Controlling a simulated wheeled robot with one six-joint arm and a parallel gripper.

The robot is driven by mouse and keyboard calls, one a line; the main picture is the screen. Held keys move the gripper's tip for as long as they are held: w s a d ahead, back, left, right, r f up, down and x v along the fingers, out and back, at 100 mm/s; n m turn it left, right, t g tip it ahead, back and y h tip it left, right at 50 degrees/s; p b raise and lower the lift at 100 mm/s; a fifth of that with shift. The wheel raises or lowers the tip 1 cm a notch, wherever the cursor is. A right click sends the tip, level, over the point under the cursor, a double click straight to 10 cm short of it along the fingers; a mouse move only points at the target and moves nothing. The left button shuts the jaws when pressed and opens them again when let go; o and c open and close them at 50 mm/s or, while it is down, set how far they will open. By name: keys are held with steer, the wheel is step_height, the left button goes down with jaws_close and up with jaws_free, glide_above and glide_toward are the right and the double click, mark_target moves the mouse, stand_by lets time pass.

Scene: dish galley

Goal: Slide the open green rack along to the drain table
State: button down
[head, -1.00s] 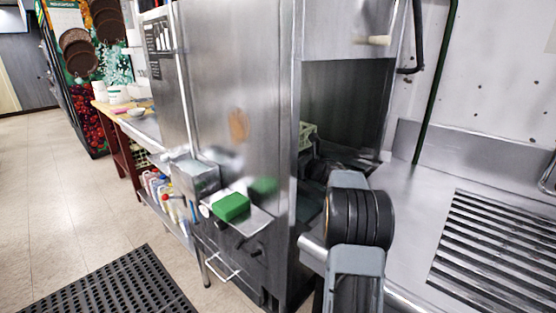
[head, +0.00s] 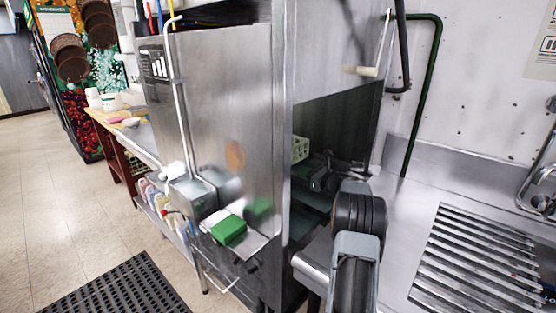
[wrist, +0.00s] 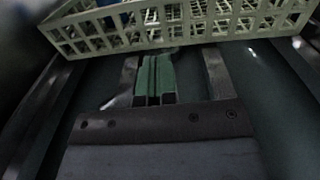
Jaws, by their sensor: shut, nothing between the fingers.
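The green rack (wrist: 185,25) is a pale green open lattice crate across the top of the wrist view, inside the dishwasher. Something blue and some wire-like shapes show in it, too dim to name. In the head view only a corner of the rack (head: 300,149) shows through the machine's opening. My gripper (wrist: 155,62) is shut and empty, its green-faced fingertips together at the rack's near lower edge. I cannot tell whether they touch it. In the head view my arm reaches into the opening and the fingertips are hidden. The drain table, left of the machine, holds small items (head: 131,122).
The steel dishwasher (head: 235,110) stands around my gripper, its side opening framed by steel edges. A green sponge (head: 229,229) lies on a small ledge at its front. A ribbed steel sink grille (head: 480,260) lies at right. A black mat (head: 115,290) is on the floor.

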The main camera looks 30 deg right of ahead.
steer(key=p+x, duration=0.2)
steer(key=x, duration=1)
steer(key=shift+w+a+p, duration=0.15)
steer(key=shift+w+p, duration=0.15)
steer(key=shift+f, duration=0.1)
